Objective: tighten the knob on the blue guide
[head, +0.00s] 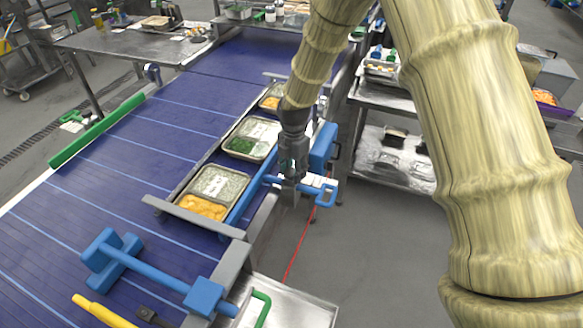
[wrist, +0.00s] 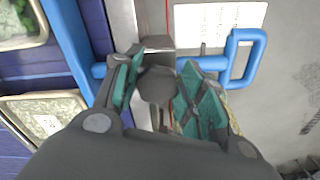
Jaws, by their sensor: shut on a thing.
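The blue guide (head: 240,207) runs along the near side of the belt in the head view. Its rail shows at the upper left of the wrist view (wrist: 68,40), and its rod ends in a blue loop handle (wrist: 247,58) at the upper right. My gripper (head: 290,192) points down over the guide's rod beside the belt. In the wrist view its green-padded fingers (wrist: 160,88) are closed around a dark grey knob (wrist: 157,84). The knob sits at the steel bracket in line with the rod. The knob is hidden in the head view.
Food trays (head: 222,184) stand in a row on the purple belt (head: 130,160) beside the guide. Another blue guide (head: 155,275) lies across the belt at the front left. A steel shelf cart (head: 390,165) stands at right. Open floor lies between.

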